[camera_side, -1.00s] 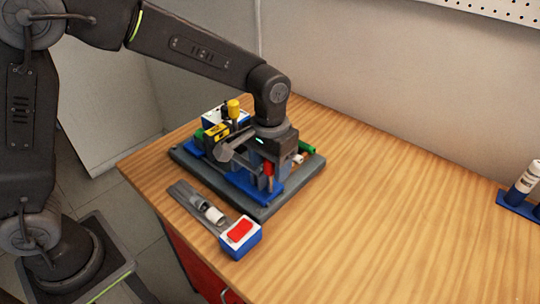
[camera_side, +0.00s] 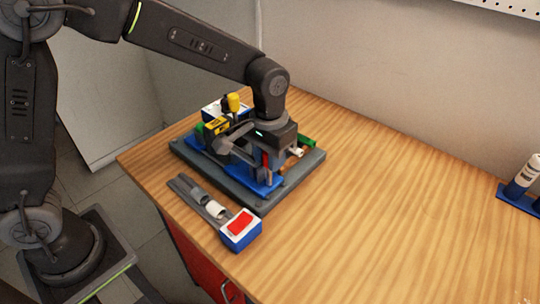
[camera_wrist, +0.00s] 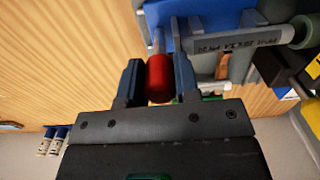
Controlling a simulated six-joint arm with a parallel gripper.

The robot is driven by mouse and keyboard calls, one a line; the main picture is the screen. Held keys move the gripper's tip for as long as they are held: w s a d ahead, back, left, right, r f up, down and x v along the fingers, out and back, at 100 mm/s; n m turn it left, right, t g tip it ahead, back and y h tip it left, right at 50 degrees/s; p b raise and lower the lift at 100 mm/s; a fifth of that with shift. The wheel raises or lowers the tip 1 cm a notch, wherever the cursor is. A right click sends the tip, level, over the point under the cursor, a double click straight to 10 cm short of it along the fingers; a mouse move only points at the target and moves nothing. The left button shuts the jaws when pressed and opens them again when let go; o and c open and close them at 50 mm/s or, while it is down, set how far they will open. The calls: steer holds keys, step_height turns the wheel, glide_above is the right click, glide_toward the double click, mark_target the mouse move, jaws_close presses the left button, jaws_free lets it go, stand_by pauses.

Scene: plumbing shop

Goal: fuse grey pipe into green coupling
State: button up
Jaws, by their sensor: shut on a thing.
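My gripper (camera_wrist: 157,82) is shut on a red cylindrical handle (camera_wrist: 159,78), which sits between its two fingers in the wrist view. The handle also shows as a red strip (camera_side: 265,159) under my wrist in the side view. A green cylindrical piece (camera_side: 307,141) shows at the right rear of the fixture. I cannot tell whether it is the coupling, and the pipe's joint is hidden.
The blue fixture (camera_side: 262,184) stands on a grey base plate (camera_side: 250,199). Bottles (camera_side: 525,174) stand far right.

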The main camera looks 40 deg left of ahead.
steer(key=shift+a, duration=1.4)
steer(key=shift+o, duration=0.5)
steer(key=shift+a, duration=0.15)
stand_by(4.6)
